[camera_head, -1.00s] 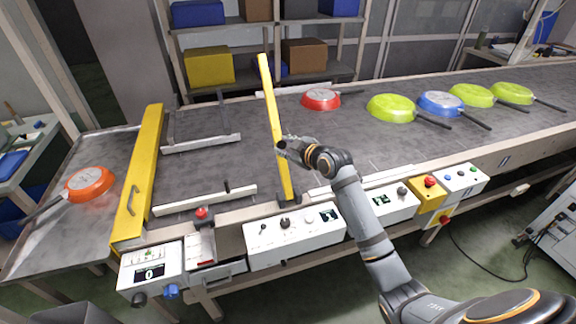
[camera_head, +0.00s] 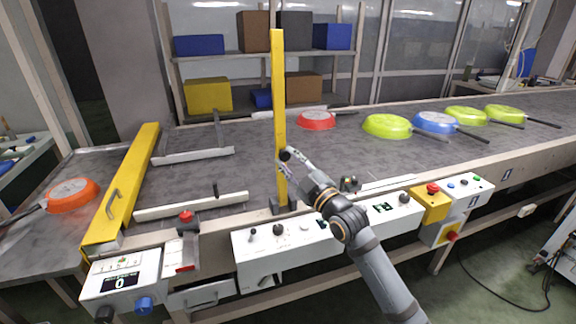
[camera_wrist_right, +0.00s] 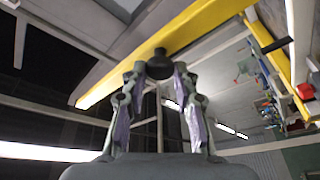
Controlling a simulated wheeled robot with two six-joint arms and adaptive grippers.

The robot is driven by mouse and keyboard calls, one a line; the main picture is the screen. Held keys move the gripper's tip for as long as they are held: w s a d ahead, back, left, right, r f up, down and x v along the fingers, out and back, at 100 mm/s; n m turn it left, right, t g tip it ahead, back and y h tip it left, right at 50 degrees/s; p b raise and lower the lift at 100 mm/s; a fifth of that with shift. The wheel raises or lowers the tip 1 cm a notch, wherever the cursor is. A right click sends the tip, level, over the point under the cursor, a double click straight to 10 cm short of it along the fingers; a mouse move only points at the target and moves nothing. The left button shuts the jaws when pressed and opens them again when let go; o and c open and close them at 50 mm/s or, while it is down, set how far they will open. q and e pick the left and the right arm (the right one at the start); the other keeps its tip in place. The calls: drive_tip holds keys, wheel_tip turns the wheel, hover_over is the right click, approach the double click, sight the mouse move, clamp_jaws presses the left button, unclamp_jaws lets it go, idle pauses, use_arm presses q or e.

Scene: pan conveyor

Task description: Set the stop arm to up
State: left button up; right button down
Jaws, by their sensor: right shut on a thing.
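The yellow stop arm (camera_head: 279,100) stands nearly vertical at the near edge of the conveyor, on a dark base bracket (camera_head: 283,206). My right gripper (camera_head: 287,158) is at the lower half of the arm. In the right wrist view the gripper (camera_wrist_right: 160,80) is shut on a dark round knob (camera_wrist_right: 160,64), with the yellow bar (camera_wrist_right: 205,26) crossing just beyond it. In the head view the knob is small and partly hidden by the fingers. My left gripper does not show.
A red pan (camera_head: 316,120), green pans (camera_head: 387,126) and a blue pan (camera_head: 436,122) sit upside down on the conveyor (camera_head: 350,150), right of the arm. An orange pan (camera_head: 73,193) lies far left beyond a yellow guard (camera_head: 122,190). A control box (camera_head: 285,248) is below.

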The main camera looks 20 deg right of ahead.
idle(0.4)
drive_tip(key=c, duration=1)
unclamp_jaws()
drive_tip(key=shift+c, duration=0.2)
wheel_tip(320, 180, up, 10)
drive_tip(key=shift+f, duration=0.1)
